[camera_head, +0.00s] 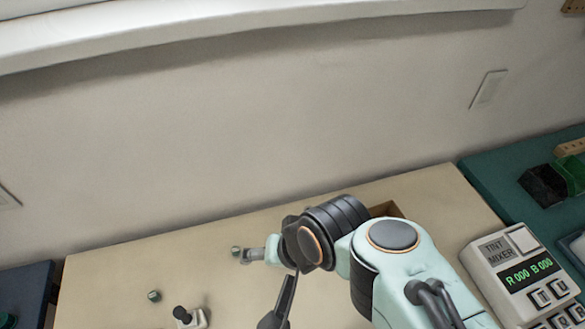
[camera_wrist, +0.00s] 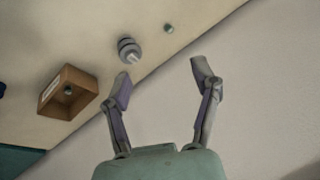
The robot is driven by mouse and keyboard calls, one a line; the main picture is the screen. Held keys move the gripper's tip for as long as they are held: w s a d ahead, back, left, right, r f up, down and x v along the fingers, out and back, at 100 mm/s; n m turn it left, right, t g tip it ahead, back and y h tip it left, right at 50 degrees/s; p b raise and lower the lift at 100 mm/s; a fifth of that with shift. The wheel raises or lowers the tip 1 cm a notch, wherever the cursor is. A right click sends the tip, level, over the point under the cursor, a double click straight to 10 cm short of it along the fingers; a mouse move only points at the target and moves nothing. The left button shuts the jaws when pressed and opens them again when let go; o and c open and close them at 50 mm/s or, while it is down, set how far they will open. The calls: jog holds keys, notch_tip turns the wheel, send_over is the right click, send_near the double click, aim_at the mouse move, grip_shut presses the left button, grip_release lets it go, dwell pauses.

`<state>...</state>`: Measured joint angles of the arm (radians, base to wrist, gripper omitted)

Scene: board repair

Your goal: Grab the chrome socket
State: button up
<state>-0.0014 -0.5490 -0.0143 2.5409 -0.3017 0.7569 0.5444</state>
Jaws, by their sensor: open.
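Small metallic, socket-like cylinders stand on the table. In the head view, one (camera_head: 154,296) is at the lower left and another (camera_head: 236,251) is just beyond my gripper (camera_head: 248,256). The wrist view shows one (camera_wrist: 168,28) on the table past the fingertips and one (camera_wrist: 68,90) in an open box. I cannot tell which is the chrome socket. In the wrist view my gripper (camera_wrist: 159,80) is open and empty, with its fingers spread apart. My arm hides part of the table in the head view.
The brown open box (camera_wrist: 87,79) stands near the wall-side edge, with a grey stepped piece (camera_wrist: 128,50) beside it. A white, black-topped object (camera_head: 188,316) stands front left. The tint mixer (camera_head: 512,260) is at right. The table (camera_head: 110,265) is clear at back left.

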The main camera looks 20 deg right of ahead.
jog(key=w+a+r+m+t+y, duration=0.1)
jog(key=w+a+m+t+y, duration=0.1)
jog(key=w+a+m+y, duration=0.25)
jog(key=w+d+f+m+t+y, duration=0.1)
jog(key=w+d+m+t, duration=0.1)
jog(key=w+m, duration=0.45)
jog(key=w+d+f+m+t, duration=0.2)
jog(key=w+m, duration=0.4)
jog(key=w, duration=0.1)
jog(key=d+f+m+h, duration=0.1)
jog(key=d+f+m, duration=0.3)
jog(key=f, duration=0.3)
jog(key=d+f+m+t+h, duration=0.1)
jog(key=d+f+m, duration=0.3)
jog(key=d+f, duration=0.2)
jog(key=s+d+f+m+t+h, duration=0.1)
jog(key=d+f+m, duration=0.3)
jog(key=f, duration=0.3)
jog(key=shift+d+f+h, duration=0.3)
jog(key=shift+d+h, duration=0.05)
jog(key=shift+d, duration=0.35)
jog(key=shift+f, duration=0.3)
jog(key=shift+w+a+f+t, duration=0.1)
jog(key=shift+w+f+t, duration=0.05)
jog(key=shift+w+t, duration=0.15)
jog(key=x, duration=0.4)
jog(key=shift+w+f, duration=0.1)
jog(key=shift+w, duration=0.1)
grip_shut()
